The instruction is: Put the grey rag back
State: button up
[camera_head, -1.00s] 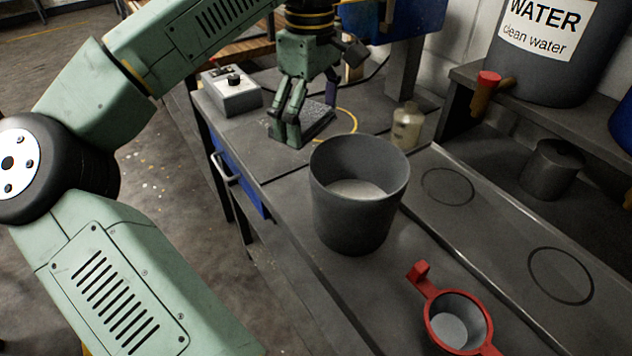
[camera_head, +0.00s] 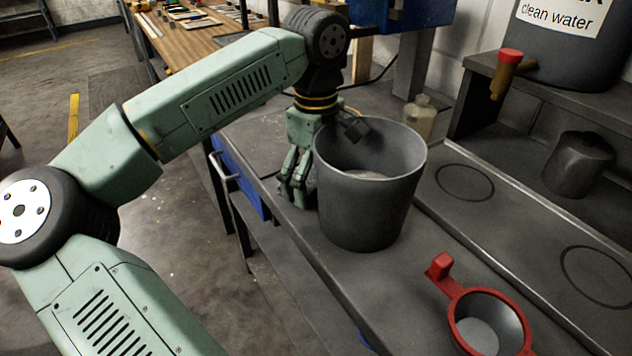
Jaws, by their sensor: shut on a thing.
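My gripper (camera_head: 297,190) points down low over the grey bench top (camera_head: 290,225), close to the left side of a dark grey bucket (camera_head: 365,215). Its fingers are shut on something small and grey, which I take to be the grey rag. The rag is mostly hidden by the fingers and hard to tell from the bench. I cannot tell whether it touches the bench.
A red-handled cup (camera_head: 490,325) stands at the front right. A pale bottle (camera_head: 419,117) is behind the bucket. The tray (camera_head: 510,235) with ring marks lies right, below a shelf with a water drum (camera_head: 565,55).

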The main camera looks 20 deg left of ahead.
jog(key=shift+r, duration=0.1)
jog(key=shift+f, duration=0.2)
jog(key=o, duration=0.9)
jog(key=shift+o, duration=0.2)
jog(key=shift+r, duration=0.1)
notch_tip(320, 180, up, 12)
jog(key=shift+r+b, duration=0.15)
jog(key=shift+b, duration=0.2)
